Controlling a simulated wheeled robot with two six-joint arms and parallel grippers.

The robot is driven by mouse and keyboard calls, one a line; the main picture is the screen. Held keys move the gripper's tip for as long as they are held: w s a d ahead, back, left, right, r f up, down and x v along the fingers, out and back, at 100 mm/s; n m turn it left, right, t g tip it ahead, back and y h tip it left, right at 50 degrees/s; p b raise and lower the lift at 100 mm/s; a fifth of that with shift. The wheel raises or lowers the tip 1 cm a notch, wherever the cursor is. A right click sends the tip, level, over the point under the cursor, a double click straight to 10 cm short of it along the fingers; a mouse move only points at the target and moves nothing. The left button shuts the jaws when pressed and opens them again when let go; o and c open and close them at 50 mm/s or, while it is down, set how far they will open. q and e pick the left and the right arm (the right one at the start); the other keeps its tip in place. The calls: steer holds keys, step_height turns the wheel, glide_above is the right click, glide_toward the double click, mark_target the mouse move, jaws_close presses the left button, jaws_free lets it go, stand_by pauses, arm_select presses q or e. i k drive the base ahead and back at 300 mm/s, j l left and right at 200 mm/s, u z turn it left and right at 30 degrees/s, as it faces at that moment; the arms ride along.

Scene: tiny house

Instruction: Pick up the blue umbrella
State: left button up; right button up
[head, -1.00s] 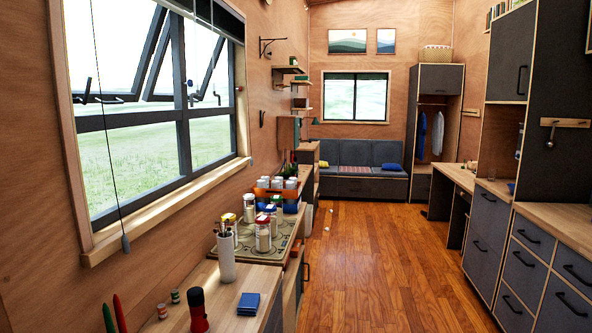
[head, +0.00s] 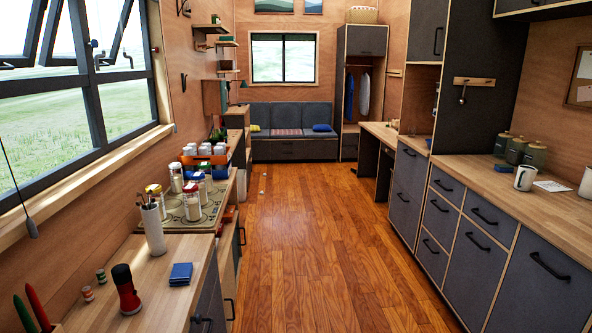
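I cannot make out a blue umbrella for certain in the head view. A narrow blue item (head: 350,97) hangs in the open wardrobe at the far end, beside a pale grey-blue garment. It is too small to tell what it is. Neither of my grippers shows in this view.
A clear wooden floor (head: 305,240) runs between the left counter and the right-hand cabinets (head: 478,215). The left counter (head: 205,250) holds jars, a brush cup (head: 153,230), a red and black flashlight (head: 126,290) and a small blue stack (head: 180,274). A grey sofa (head: 290,117) stands at the far end.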

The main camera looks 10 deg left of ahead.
mark_target(223, 123)
steer(key=i+l+u, duration=0.1)
steer(key=i+l, duration=0.15)
steer(key=i, duration=0.3)
steer(key=i+l, duration=0.3)
steer(key=i, duration=0.25)
steer(key=i+l+u, duration=0.15)
steer(key=i+l, duration=0.15)
steer(key=i, duration=0.25)
steer(key=i+j+u, duration=0.1)
steer(key=i, duration=0.9)
steer(key=i+u, duration=0.1)
steer(key=i, duration=0.9)
steer(key=i+u, duration=0.15)
steer(key=i, duration=0.85)
steer(key=i+l+u, duration=0.1)
steer(key=i, duration=0.9)
steer(key=l, duration=0.05)
